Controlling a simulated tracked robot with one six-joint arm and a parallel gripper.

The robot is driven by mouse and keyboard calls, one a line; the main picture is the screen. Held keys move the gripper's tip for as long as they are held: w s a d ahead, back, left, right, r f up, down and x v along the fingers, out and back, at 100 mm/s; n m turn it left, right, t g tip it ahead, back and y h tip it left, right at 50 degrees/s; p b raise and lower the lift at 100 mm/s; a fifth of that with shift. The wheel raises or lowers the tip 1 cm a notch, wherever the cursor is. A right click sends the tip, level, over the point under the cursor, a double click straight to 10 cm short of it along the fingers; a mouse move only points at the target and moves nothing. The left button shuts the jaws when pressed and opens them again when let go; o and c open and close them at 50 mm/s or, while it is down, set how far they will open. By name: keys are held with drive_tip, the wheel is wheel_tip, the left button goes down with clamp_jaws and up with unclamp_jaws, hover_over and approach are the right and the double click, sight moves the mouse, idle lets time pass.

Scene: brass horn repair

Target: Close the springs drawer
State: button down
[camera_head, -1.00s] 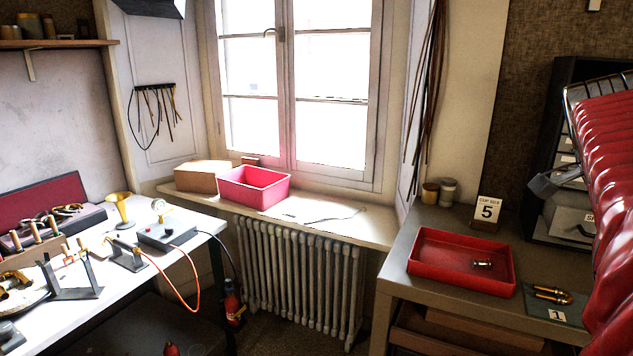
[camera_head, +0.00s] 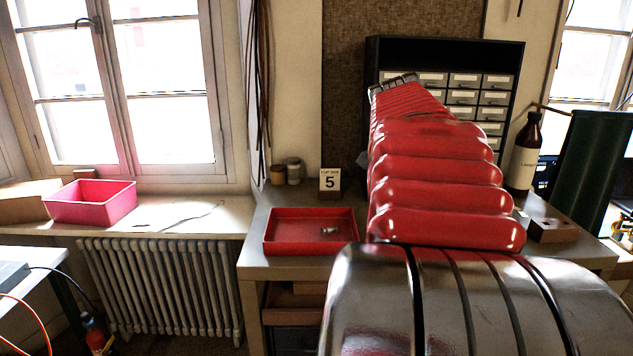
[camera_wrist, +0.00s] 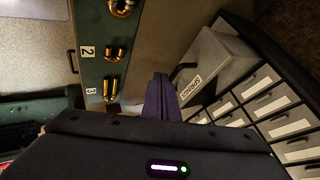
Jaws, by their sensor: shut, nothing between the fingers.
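The springs drawer (camera_wrist: 210,62) is grey, with a white "SPRINGS" label and a dark handle on its front. In the wrist view it stands out from the dark drawer cabinet (camera_wrist: 268,128), so it is open. The cabinet also shows in the head view (camera_head: 500,55), behind my red arm, which hides the springs drawer there. My gripper (camera_wrist: 160,82) is shut and empty, its dark fingers just left of the drawer front. I cannot tell whether they touch it. In the head view my gripper is hidden.
A green mat (camera_wrist: 92,70) with brass parts and tags 2 and 3 lies left of my fingers. A red tray (camera_head: 285,247) with a small metal part is on the bench, near the number 5 card (camera_head: 330,182). A brown bottle (camera_head: 525,150) stands right of the cabinet.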

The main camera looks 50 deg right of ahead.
drive_tip(key=shift+w+d, duration=4)
drive_tip(key=shift+s+a, duration=0.1)
drive_tip(key=shift+s+a+f, duration=0.15)
drive_tip(key=shift+s+a, duration=0.2)
drive_tip(key=shift+a, duration=0.15)
drive_tip(key=shift+s+a+f, duration=0.25)
drive_tip(key=shift+s+a, duration=0.75)
drive_tip(key=v, duration=1)
